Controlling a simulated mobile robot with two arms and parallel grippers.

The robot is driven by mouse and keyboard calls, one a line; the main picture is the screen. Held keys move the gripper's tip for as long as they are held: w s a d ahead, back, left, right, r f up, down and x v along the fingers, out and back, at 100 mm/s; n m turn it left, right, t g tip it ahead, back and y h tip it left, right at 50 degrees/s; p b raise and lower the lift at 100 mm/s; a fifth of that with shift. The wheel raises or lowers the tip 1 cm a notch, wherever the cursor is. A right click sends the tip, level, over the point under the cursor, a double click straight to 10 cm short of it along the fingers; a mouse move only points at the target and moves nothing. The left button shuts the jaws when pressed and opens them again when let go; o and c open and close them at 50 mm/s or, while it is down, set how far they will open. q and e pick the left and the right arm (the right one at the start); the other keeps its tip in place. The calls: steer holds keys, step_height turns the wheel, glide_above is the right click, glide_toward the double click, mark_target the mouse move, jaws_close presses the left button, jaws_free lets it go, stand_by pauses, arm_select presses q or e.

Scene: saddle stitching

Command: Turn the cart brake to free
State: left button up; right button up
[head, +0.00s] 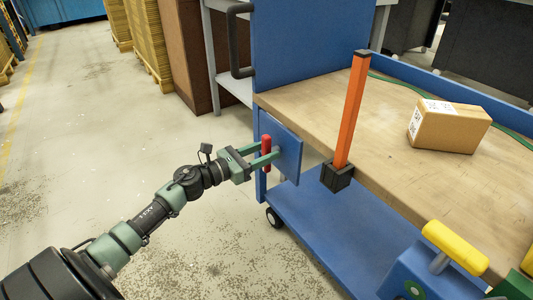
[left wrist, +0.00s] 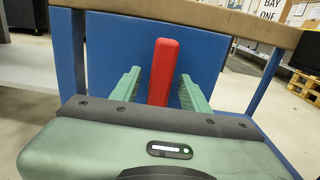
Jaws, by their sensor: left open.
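The cart (head: 288,108) is blue with a wooden top. A red brake handle (head: 266,152) stands upright on a blue plate (head: 289,155) at the cart's near left end. In the left wrist view the red handle (left wrist: 163,72) is upright between my green fingers. My left gripper (head: 263,154) is open, with one finger on each side of the handle and a visible gap to each. How far the fingertips reach past the handle is hard to tell.
An orange post (head: 349,112) rises from a black bracket at the cart's front edge. A cardboard box (head: 449,126) lies on the top. A yellow-handled blue device (head: 430,272) is at lower right. Open floor (head: 120,120) lies to the left.

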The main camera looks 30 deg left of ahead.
arm_select(q)
steer(key=shift+w+d, duration=0.1)
steer(key=shift+w, duration=0.2)
jaws_close()
